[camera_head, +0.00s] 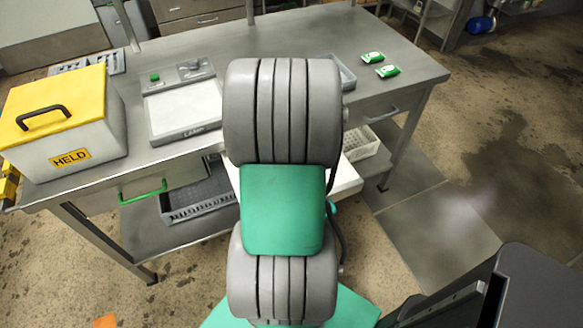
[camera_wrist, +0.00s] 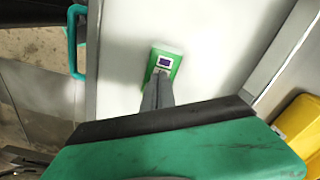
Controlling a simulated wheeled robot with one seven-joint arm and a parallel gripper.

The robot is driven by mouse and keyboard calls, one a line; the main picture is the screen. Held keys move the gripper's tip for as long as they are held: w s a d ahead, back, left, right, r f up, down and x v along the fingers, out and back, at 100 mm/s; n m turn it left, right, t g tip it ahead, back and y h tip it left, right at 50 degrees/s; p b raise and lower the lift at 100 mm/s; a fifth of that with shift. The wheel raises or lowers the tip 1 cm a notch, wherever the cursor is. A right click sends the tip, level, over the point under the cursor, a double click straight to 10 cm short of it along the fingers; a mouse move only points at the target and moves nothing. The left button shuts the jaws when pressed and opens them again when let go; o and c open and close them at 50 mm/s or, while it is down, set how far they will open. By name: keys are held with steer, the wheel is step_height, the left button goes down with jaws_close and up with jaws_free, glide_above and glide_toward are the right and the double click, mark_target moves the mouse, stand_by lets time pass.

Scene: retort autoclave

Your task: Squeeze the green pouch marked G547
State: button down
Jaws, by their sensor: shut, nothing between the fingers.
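A green pouch (camera_wrist: 172,68) with a small white-edged dark label lies on a pale flat surface (camera_wrist: 210,30) in the wrist view. Its mark is too small to read. My gripper (camera_wrist: 160,77) is shut and empty. Its fingertips overlap the pouch's lower edge in the picture; I cannot tell whether they touch it. In the head view my arm hides the gripper and this pouch. Two green-and-white pouches, one farther (camera_head: 373,57) and one nearer (camera_head: 387,71), lie on the bench's right end; their marks are unreadable.
The steel bench (camera_head: 300,28) carries a yellow-lidded box marked HELD (camera_head: 70,135), a device with a white plate (camera_head: 184,108) and a grey tray (camera_head: 345,75). A teal handle (camera_wrist: 75,40) is at left in the wrist view. A white basket (camera_head: 361,146) sits below the bench.

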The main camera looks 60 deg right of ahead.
steer(key=shift+s+a+f, duration=0.25)
steer(key=shift+a+f, duration=0.05)
steer(key=shift+f, duration=0.15)
step_height(320, 180, up, 9)
steer(key=p, duration=0.6)
steer(key=shift+w+d+f, duration=0.2)
steer(key=shift+d, duration=0.05)
